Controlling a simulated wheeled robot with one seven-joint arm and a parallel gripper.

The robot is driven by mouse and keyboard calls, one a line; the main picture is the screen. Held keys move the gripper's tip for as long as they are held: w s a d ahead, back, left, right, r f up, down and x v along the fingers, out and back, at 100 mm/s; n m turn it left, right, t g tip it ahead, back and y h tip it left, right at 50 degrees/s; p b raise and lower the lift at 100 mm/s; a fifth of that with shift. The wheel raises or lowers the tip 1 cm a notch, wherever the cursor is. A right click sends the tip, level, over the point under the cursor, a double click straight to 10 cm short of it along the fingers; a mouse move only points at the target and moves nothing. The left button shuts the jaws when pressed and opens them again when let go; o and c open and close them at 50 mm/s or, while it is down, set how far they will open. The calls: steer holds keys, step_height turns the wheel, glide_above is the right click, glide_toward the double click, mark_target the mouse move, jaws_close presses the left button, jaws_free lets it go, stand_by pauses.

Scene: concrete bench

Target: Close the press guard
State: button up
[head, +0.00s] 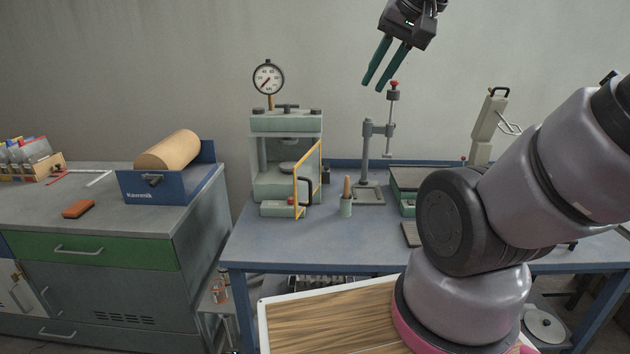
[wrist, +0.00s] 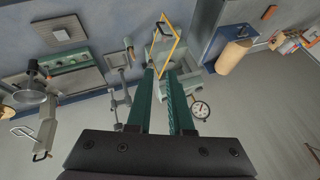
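The press (head: 262,125) is a pale green machine with a round dial gauge (head: 268,78) on top, standing at the left end of the blue-grey bench. Its guard (head: 295,174) is an orange-framed panel with a dark handle (head: 307,190), swung out from the press's right side, so the front stands open. In the wrist view the guard (wrist: 177,42) shows beyond the fingertips, with the gauge (wrist: 200,109) nearby. My gripper (head: 374,86) is high above the bench, right of the press. Its two green fingers (wrist: 162,72) are apart with nothing between them.
A drill-stand-like column (head: 365,150) with a red knob stands right of the press. A cup with a brown handle (head: 346,197) stands close to the guard. A green box (head: 403,190) lies farther right. A left cabinet holds a blue roll holder (head: 168,187). The bench front is clear.

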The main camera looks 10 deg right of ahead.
steer(key=w+f+m+g, duration=0.1)
steer(key=w, duration=0.1)
steer(key=w+f+m+g+y, duration=0.1)
steer(key=w+f, duration=0.1)
steer(key=w, duration=0.1)
steer(key=w+d+f+m+g, duration=0.1)
steer(key=w, duration=0.2)
steer(key=shift+w+f+m, duration=0.25)
steer(key=shift+f+m, duration=0.05)
steer(key=shift+f, duration=0.05)
jaws_close()
steer(key=w+d+f+m+g+y, duration=0.25)
steer(key=w+f+m, duration=0.35)
steer(key=f, duration=0.5)
steer(key=w+d+f+m+g+y, duration=0.2)
steer(key=w+d+f+m+y, duration=0.1)
steer(key=w+f, duration=0.65)
steer(key=s+a+r+x, duration=0.1)
steer(key=x, duration=1.2)
steer(key=shift+a+r, duration=0.35)
steer(key=shift+t, duration=0.25)
